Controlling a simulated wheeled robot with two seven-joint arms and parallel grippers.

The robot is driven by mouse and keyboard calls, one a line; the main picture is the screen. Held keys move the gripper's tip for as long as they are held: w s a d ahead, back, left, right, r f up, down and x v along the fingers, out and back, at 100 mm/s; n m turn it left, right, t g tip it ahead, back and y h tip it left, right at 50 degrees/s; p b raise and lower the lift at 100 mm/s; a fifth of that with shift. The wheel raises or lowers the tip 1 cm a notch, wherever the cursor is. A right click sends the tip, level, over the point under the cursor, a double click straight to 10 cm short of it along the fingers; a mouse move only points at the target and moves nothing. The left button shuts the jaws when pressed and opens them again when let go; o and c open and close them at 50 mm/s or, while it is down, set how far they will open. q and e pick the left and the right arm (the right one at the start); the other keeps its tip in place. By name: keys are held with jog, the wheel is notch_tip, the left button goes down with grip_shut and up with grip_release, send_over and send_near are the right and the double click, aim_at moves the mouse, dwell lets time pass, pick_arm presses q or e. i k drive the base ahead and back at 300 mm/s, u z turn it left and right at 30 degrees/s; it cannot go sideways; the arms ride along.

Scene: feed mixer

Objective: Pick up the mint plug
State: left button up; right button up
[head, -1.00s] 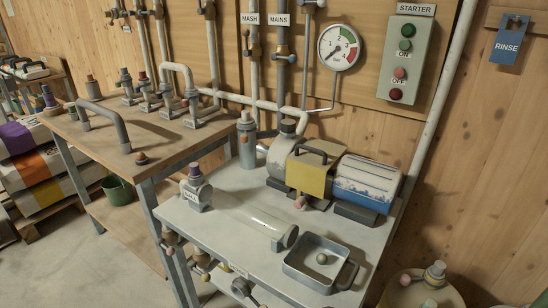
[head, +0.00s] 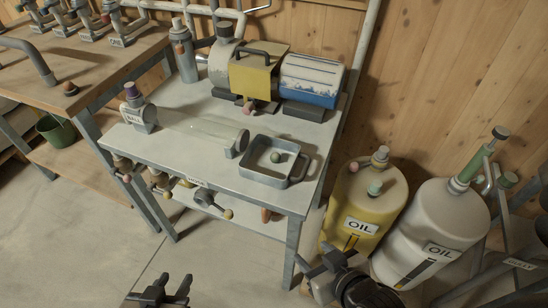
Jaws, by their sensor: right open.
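A pale mint-green plug (head: 375,188) stands on the top of the yellow oil drum (head: 347,212), at the right of the work table. A grey-green round-topped piece (head: 276,157) sits in the shallow grey tray (head: 249,170) on the table. My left gripper (head: 168,289) is at the bottom edge over the floor, in front of the table; its fingers look apart and empty. My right gripper (head: 322,270) is open in front of the yellow drum, below and left of the plug, with nothing seen between its fingers.
A white oil drum (head: 432,225) with a green-handled pump (head: 470,168) stands right of the yellow one. The metal table (head: 180,115) carries a clear tube and a pump with motor. Floor at lower left is clear.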

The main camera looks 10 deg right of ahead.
aim_at(374, 190)
jog(key=z, duration=1.3)
jog(key=k, duration=0.55)
jog(key=z, duration=0.85)
jog(key=i, duration=0.95)
jog(key=u, duration=0.95)
jog(key=k, duration=0.2)
jog(key=z, duration=0.05)
